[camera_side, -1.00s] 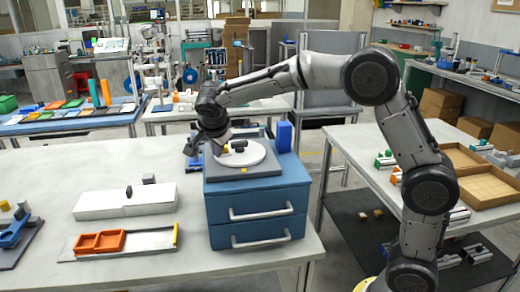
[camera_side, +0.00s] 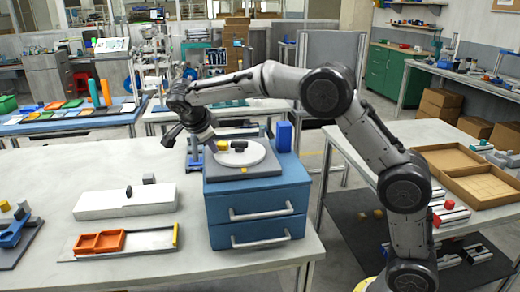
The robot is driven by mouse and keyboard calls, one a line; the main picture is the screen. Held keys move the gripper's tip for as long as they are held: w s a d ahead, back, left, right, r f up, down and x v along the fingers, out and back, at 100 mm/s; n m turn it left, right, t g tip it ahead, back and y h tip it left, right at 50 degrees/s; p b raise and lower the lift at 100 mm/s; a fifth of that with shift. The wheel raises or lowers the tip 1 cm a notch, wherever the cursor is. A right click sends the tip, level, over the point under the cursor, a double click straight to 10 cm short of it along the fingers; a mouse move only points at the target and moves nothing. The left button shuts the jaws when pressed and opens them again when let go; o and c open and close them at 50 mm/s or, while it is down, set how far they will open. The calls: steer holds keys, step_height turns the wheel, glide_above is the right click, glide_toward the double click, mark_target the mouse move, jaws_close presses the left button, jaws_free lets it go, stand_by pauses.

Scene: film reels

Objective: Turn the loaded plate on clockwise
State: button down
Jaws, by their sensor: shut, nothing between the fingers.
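The loaded plate (camera_side: 252,158) is a white round disc lying flat on a grey base (camera_side: 215,173) on top of a blue two-drawer cabinet (camera_side: 222,200). A yellow block (camera_side: 222,145) sits near its back left edge. A dark, rounded piece (camera_side: 240,147) sits on it to the right of the yellow block. My gripper (camera_side: 211,147) reaches down from the upper left, tilted, with its tip at the plate's left edge beside the yellow block. It is shut and holds nothing. I cannot tell whether it touches the block or plate.
A blue upright block (camera_side: 284,136) stands behind the plate on the right. A white box (camera_side: 125,204) and an orange tray (camera_side: 100,242) lie on the table to the left.

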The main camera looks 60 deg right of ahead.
steer(key=shift+w+d+m+g+h, duration=0.15)
steer(key=shift+w+d+m+g, duration=0.45)
steer(key=shift+m, duration=0.45)
steer(key=shift+w+d+m+g+h, duration=0.15)
steer(key=shift+w+d+m+g, duration=0.35)
steer(key=shift+m, duration=0.55)
steer(key=shift+w+d, duration=0.55)
steer(key=shift+d, duration=0.4)
steer(key=shift+w+d, duration=0.25)
steer(key=shift+d, duration=0.6)
steer(key=shift+d+f+m+g, duration=0.1)
steer(key=shift+d+m+g, duration=0.95)
steer(key=shift+m, duration=0.35)
steer(key=shift+s+d, duration=0.15)
steer(key=shift+d, duration=0.7)
